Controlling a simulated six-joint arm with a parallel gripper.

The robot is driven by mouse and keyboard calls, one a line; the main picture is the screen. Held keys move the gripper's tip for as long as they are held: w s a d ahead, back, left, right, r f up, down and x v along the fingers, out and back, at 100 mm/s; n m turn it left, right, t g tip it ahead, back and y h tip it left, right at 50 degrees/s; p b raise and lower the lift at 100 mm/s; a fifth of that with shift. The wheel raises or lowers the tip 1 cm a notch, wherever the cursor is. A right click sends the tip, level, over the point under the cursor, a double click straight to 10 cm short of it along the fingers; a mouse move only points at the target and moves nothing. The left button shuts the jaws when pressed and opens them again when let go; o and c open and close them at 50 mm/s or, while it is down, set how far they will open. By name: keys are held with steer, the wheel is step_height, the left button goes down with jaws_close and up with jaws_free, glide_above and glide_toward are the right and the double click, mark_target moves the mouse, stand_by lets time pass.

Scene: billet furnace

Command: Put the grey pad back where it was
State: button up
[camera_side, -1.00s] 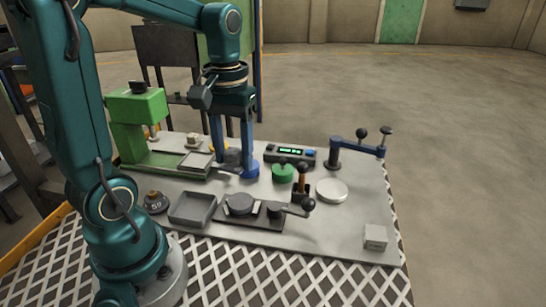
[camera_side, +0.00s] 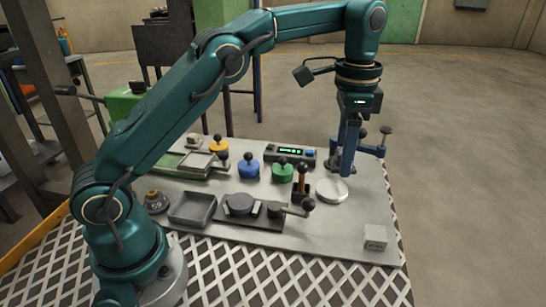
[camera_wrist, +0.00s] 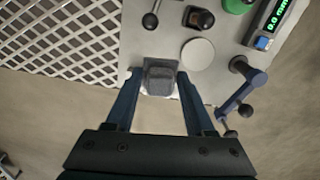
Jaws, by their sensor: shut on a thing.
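My gripper (camera_side: 347,172) is over the right part of the bench plate, near the round white disc (camera_side: 332,190) in the side view. In the wrist view my gripper (camera_wrist: 159,76) is shut on the grey pad (camera_wrist: 160,74), a dark grey block between the two fingers. In the side view the pad is hard to make out behind the fingers. The white disc also shows in the wrist view (camera_wrist: 197,54), ahead and to the right of the pad. The pad appears to be held above the plate.
A pale block (camera_side: 375,238) sits at the plate's front right corner. A clamp arm (camera_side: 370,148) stands at the back right.

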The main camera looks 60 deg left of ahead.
mark_target(348, 235)
steer(key=shift+m, duration=0.7)
steer(key=d+f, duration=0.1)
steer(key=f, duration=0.3)
steer(key=d+f, duration=0.2)
steer(key=f, duration=0.2)
steer(key=d+f, duration=0.1)
steer(key=f, duration=0.4)
steer(key=shift+d+f, duration=0.1)
steer(key=shift+d, duration=0.3)
steer(key=shift+f, duration=0.15)
steer(key=o, duration=1.3)
